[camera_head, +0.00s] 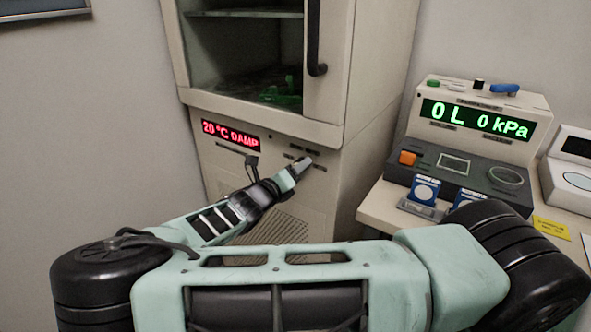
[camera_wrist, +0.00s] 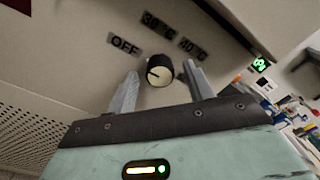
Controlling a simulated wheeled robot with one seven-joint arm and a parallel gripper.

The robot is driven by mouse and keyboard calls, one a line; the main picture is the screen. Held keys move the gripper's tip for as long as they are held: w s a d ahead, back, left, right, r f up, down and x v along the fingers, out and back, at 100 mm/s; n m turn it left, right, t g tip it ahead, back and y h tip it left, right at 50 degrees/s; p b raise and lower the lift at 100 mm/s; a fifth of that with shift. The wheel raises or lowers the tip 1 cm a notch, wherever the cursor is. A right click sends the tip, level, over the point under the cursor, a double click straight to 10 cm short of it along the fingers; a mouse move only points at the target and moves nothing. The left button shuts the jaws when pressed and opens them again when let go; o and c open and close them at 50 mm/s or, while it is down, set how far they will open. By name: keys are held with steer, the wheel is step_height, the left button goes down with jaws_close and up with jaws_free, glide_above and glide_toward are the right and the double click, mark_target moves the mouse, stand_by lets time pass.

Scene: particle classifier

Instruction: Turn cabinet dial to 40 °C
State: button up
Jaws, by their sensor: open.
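The cabinet (camera_head: 330,195) has a red display (camera_head: 231,135) reading "20 °C DAMP". In the wrist view its dial (camera_wrist: 159,70) is a round knob with a pale face and dark rim. Labels around it read OFF (camera_wrist: 125,43), 30 °C (camera_wrist: 158,25) and 40 °C (camera_wrist: 192,48). The dial's dark mark seems to lie toward the left, on the OFF side. My gripper (camera_head: 299,166) is at the cabinet's front panel. In the wrist view its open fingers stand on either side of the dial, with small gaps showing. The dial is hidden in the head view.
The cabinet door with a black handle (camera_head: 316,40) stands above my gripper; a green object (camera_head: 285,93) lies inside. At right, a table (camera_head: 375,205) carries an instrument with a green display (camera_head: 478,119) reading "0 L 0 kPa". Vent slots lie below the panel.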

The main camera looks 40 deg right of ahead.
steer(key=c, duration=1)
steer(key=shift+o, duration=0.2)
steer(key=shift+r+m, duration=0.1)
steer(key=shift+m, duration=0.2)
steer(key=shift+m+p, duration=0.95)
steer(key=shift+m, duration=10.45)
